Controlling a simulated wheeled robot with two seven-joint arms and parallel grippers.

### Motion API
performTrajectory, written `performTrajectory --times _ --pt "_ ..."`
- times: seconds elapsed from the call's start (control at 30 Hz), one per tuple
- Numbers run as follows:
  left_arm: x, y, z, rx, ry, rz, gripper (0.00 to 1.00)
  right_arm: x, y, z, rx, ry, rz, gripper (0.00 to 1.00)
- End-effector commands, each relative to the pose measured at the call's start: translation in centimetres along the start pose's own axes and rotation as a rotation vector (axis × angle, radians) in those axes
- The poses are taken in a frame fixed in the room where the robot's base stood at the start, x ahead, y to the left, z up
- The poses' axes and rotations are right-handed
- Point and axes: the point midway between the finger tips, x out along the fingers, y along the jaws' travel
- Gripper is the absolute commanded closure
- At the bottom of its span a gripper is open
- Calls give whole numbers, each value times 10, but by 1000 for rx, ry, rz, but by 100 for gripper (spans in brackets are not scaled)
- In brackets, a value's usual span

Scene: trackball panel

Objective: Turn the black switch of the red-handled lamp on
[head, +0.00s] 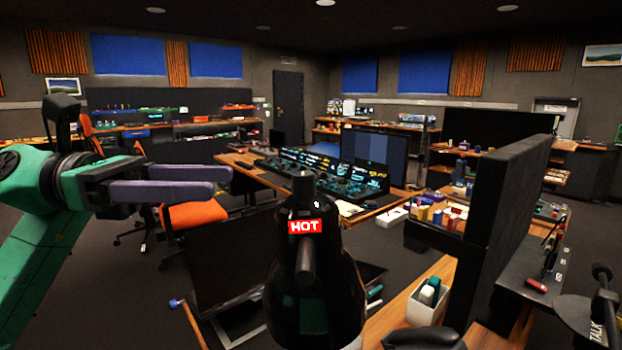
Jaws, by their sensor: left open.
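A dark, glossy lamp-like body (335,290) with a red "HOT" label stands upright in the near foreground, at the bottom middle of the head view. A dark knob or stub sticks out below the label; I cannot tell whether it is the black switch. No red handle shows clearly on this body. My left gripper (220,182) comes in from the left, its two grey fingers apart and empty. In the picture it is left of and above the dark body, not touching it. My right gripper is out of view.
A desk with a lit console and monitor (372,165) stands behind the dark body. An orange chair (194,215) is left of it. A black partition (512,190) rises at the right. A white box (427,303) holding bottles sits on the wooden desk at the lower right.

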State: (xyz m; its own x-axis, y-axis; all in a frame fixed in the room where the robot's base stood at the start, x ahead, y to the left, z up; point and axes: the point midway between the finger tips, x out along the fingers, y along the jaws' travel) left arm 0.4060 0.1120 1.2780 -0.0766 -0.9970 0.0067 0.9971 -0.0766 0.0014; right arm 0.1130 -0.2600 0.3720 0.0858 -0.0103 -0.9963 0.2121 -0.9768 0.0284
Motion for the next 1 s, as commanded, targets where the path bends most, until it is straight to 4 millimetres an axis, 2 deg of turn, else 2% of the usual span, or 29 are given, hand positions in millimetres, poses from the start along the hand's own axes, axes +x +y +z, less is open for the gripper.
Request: performTrajectory --times 0.03,0.13,0.23,0.33,0.47,0.7,0.73,0.87,0.9,1.0 --pt "15 -2 3 1 1 -7 41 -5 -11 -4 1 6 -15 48" --pt "42 -2 4 -1 -1 -8 41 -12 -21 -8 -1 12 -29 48" --pt "68 -1 4 -2 -1 -7 41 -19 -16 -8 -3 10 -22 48" --pt "88 -1 4 -2 -3 -5 41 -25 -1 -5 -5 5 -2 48" --pt "101 -1 2 -3 -3 -3 41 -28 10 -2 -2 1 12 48" --pt "104 0 1 -3 -3 -2 41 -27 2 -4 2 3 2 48" --pt "104 0 1 -3 -3 -2 45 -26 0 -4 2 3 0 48" --pt "103 0 1 -3 -4 -2 94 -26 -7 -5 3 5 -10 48" --pt "103 0 1 -3 -3 -2 100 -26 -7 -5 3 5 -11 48" --pt "103 0 1 -3 -3 -2 100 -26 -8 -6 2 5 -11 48"
